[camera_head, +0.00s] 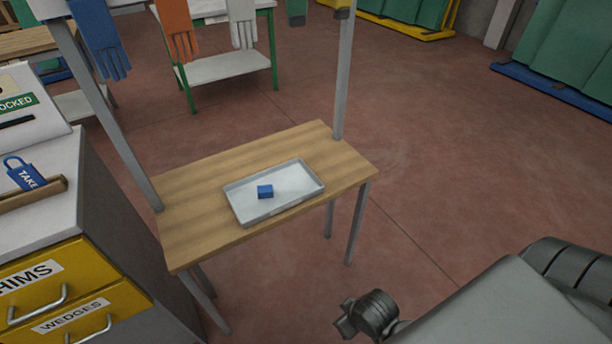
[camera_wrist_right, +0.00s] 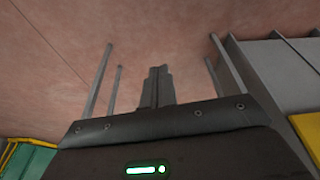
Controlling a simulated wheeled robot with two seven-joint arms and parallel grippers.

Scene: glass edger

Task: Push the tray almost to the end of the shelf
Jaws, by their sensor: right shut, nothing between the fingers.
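The tray (camera_head: 290,207) is a shallow, light grey rectangle lying flat on a wooden-topped shelf (camera_head: 200,215). It sits toward the shelf's right half, with bare wood at both ends. A small blue block (camera_head: 265,191) lies in the tray. My right arm comes in at the lower right of the head view, apart from the shelf and tray. My right gripper (camera_wrist_right: 157,72) shows in the right wrist view with its fingers together and nothing between them. The tray is not seen in that view. My left gripper is not in view.
Grey posts (camera_head: 343,80) rise from the shelf's back, with coloured gloves (camera_head: 178,28) hanging above. A cabinet with yellow drawers (camera_head: 75,290) stands close on the left. The red floor (camera_head: 450,160) right of the shelf is clear. Shelf legs (camera_wrist_right: 97,80) show in the wrist view.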

